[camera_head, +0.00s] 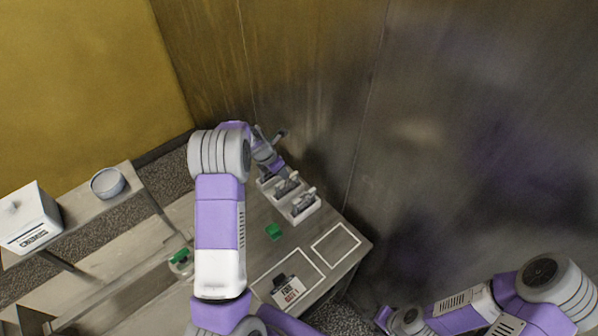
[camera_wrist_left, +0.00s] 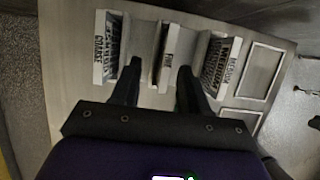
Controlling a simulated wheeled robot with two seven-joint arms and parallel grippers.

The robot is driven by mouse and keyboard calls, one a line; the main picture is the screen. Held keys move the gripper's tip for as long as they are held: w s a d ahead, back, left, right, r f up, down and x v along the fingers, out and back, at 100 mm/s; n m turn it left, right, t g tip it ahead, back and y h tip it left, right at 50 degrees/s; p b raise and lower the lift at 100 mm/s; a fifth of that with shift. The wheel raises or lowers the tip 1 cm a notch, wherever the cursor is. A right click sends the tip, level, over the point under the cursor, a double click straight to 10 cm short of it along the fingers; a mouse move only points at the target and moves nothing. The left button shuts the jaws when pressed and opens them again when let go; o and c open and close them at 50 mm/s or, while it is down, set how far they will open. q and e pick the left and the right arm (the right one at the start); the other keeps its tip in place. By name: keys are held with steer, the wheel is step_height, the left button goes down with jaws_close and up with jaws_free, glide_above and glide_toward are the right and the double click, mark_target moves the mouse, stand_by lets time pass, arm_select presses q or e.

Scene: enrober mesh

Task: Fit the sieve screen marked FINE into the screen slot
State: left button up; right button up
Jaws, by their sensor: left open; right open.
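The FINE sieve screen (camera_wrist_left: 167,66) stands in the middle bay of a white rack (camera_head: 303,214). Its label faces the left wrist camera. The COARSE screen (camera_wrist_left: 98,62) is to its left and the MEDIUM screen (camera_wrist_left: 226,66) to its right. My left gripper (camera_wrist_left: 160,68) is open, its fingers on either side of the FINE screen in the picture; contact cannot be told. In the head view the left gripper (camera_head: 268,153) is over the rack's far end, partly hiding it. My right gripper (camera_head: 384,318) is open and empty at the bottom, away from the rack. I cannot identify the screen slot.
The bench carries white-outlined areas (camera_head: 336,245), one with a labelled black-and-white item (camera_head: 287,290), and a green block (camera_head: 273,232). A white labelled box (camera_head: 28,218) and a round bowl (camera_head: 107,183) stand at left. A metal wall (camera_head: 440,150) rises behind the rack.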

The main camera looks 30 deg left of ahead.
mark_target(287, 188)
arm_select(q)
steer(key=shift+s+d+f, duration=0.2)
steer(key=shift+s+f, duration=0.25)
steer(key=shift+f, duration=0.25)
steer(key=x, duration=0.2)
steer(key=p+x, duration=0.1)
steer(key=x, duration=0.1)
steer(key=shift+w+d+r, duration=0.1)
steer(key=shift+w+d, duration=0.1)
steer(key=shift+d, duration=0.15)
steer(key=shift+w+f, duration=0.15)
steer(key=shift+f, duration=0.45)
arm_select(e)
steer(key=shift+s+r, duration=0.65)
steer(key=shift+r, duration=0.15)
arm_select(q)
steer(key=shift+w+d, duration=0.1)
steer(key=shift+f, duration=0.25)
arm_select(e)
steer(key=shift+f, duration=0.25)
arm_select(q)
jaws_close()
